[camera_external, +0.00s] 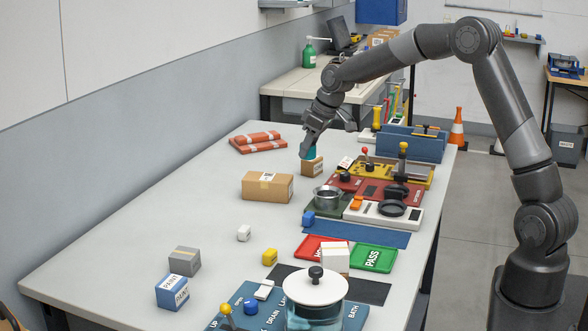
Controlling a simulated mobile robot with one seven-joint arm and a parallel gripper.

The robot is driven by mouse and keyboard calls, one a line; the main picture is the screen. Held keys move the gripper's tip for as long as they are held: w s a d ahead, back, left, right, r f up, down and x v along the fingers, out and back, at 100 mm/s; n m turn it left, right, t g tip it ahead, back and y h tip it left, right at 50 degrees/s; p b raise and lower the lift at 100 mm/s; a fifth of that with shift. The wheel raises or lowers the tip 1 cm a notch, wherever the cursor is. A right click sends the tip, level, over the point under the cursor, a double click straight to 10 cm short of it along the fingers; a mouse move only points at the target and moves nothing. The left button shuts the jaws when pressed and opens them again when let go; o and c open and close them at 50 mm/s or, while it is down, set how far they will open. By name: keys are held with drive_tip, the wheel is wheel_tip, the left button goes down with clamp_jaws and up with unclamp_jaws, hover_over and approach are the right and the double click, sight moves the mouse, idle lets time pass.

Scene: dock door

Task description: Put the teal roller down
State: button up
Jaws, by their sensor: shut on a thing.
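The teal roller (307,153) is between the fingers of my gripper (308,145), at the far part of the long grey table. My gripper points down and is shut on the roller. A small brown box (313,166) is right below or just behind the roller; I cannot tell whether they touch. The fingers hide part of the roller.
A larger brown carton (267,187) stands nearer on the table (185,225). Orange-red packs (257,142) lie to the left of the gripper. Yellow and red fixtures (388,175) crowd the right side. The table's left-middle area is clear.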

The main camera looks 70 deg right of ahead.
drive_tip(key=shift+n+y, duration=0.3)
drive_tip(key=shift+n, duration=0.5)
drive_tip(key=w+a+f, duration=0.2)
drive_tip(key=w+a, duration=0.1)
drive_tip(key=a, duration=0.3)
drive_tip(key=w+a+f, duration=0.2)
drive_tip(key=w+a, duration=0.1)
drive_tip(key=a, duration=0.3)
drive_tip(key=w+a+f, duration=0.3)
drive_tip(key=w+a, duration=0.1)
drive_tip(key=a, duration=0.3)
drive_tip(key=shift+f, duration=1.95)
drive_tip(key=shift+f, duration=0.1)
drive_tip(key=o, duration=1.1)
drive_tip(key=shift+c, duration=0.2)
